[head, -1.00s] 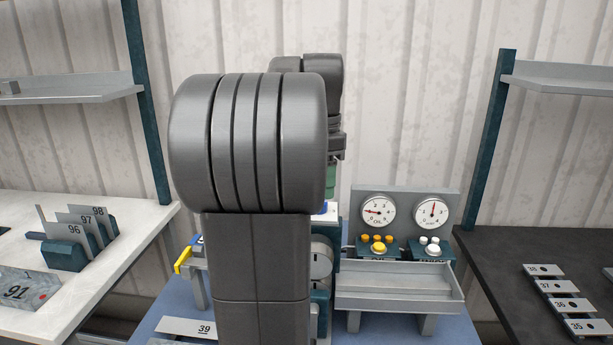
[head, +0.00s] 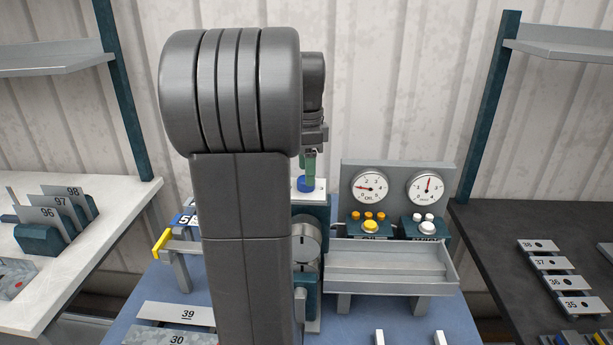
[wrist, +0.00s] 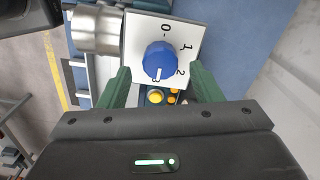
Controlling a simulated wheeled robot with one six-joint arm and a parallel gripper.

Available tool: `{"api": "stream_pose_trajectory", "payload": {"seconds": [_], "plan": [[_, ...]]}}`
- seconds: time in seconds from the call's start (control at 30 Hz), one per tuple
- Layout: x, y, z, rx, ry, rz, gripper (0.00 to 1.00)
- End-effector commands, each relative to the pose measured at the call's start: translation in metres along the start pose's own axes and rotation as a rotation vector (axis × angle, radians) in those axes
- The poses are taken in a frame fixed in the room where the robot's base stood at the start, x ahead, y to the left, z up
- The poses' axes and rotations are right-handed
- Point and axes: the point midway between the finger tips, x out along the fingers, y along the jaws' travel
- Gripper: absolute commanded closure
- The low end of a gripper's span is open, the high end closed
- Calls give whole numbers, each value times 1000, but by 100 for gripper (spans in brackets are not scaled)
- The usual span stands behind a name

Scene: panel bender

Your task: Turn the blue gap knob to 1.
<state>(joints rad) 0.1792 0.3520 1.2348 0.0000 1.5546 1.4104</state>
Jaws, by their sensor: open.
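The blue gap knob (wrist: 159,61) sits on a white dial plate (wrist: 187,32) marked 0, 1, 2 and a partly hidden 3 in the wrist view. Its white pointer mark faces the bottom of that view, at the 3. The knob also shows in the head view (head: 306,184), on top of the machine. My gripper (wrist: 162,82) is open, with its green fingers apart on either side of the knob's near side. It also shows in the head view (head: 310,163), just above the knob. I cannot tell whether the fingers touch it.
Right of the knob stand two gauges (head: 370,188) above orange and white buttons, with a grey tray (head: 388,262) below. A silver cylinder (wrist: 97,29) is beside the dial plate. Numbered plates lie on the blue bench (head: 130,320) and on both side tables.

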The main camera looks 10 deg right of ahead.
Motion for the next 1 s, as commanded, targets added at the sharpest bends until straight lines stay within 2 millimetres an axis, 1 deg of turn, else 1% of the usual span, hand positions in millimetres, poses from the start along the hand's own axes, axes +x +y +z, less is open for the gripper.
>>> {"api": "stream_pose_trajectory", "payload": {"seconds": [0.03,0.2,0.3,0.53,0.57,0.6,0.67,0.7,0.77,0.8,1.0], "plan": [[8,0,0,0,-1,3,41],[23,0,0,0,0,1,41],[26,0,0,0,0,0,41],[27,0,0,0,0,0,41],[27,0,0,0,0,0,43],[27,0,0,0,0,0,51],[27,0,0,0,0,0,63],[27,0,0,0,0,0,71],[27,0,0,0,0,0,82],[27,0,0,0,0,0,86],[26,0,0,-12,0,1,86]]}}
